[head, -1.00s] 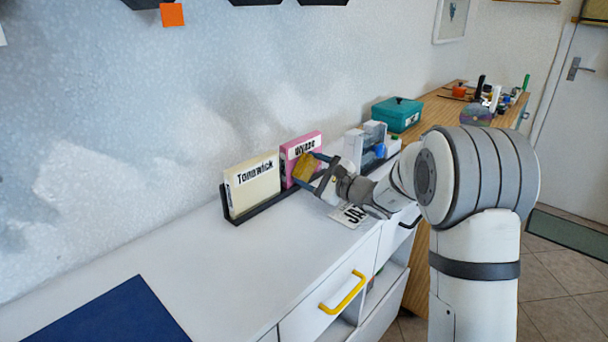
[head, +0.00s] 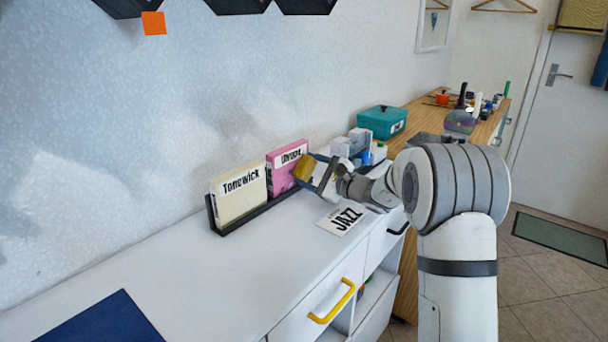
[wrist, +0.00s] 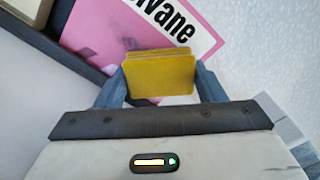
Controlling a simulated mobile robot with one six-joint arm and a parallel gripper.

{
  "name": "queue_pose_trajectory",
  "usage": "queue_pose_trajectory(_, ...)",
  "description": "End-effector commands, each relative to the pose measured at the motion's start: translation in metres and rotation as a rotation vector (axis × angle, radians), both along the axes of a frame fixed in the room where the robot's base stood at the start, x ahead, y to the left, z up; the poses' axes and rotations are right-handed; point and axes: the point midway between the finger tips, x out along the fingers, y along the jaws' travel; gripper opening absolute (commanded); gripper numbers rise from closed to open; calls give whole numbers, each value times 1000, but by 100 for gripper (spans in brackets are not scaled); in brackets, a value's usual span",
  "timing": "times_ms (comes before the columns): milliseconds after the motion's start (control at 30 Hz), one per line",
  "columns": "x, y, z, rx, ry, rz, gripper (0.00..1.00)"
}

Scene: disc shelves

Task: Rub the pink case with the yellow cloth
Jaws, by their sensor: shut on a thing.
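The pink case (head: 285,172) stands upright in a black rack on the white cabinet, right of a cream case labelled "Tonewick". In the wrist view the pink case (wrist: 100,35) is tilted in the picture, with part of its dark lettering showing. My gripper (head: 312,172) is shut on the folded yellow cloth (wrist: 158,74). The cloth also shows in the head view (head: 303,168), at the right side of the pink case's front. It overlaps the case's lower edge in the wrist view; I cannot tell whether they touch.
The cream case (head: 238,194) shares the black rack (head: 250,216). A "JAZZ" card (head: 342,218) lies on the cabinet top below my gripper. Pale blocks and a blue item (head: 366,157) stand behind my gripper, near a teal box (head: 383,121).

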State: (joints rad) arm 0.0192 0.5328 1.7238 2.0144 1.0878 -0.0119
Motion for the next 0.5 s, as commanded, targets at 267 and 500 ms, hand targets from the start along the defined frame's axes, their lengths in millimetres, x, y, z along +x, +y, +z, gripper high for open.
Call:
queue_pose_trajectory(267,9,-7,-1,1,0,-1,45)
queue_pose_trajectory(500,6,-2,-2,1,0,2,45)
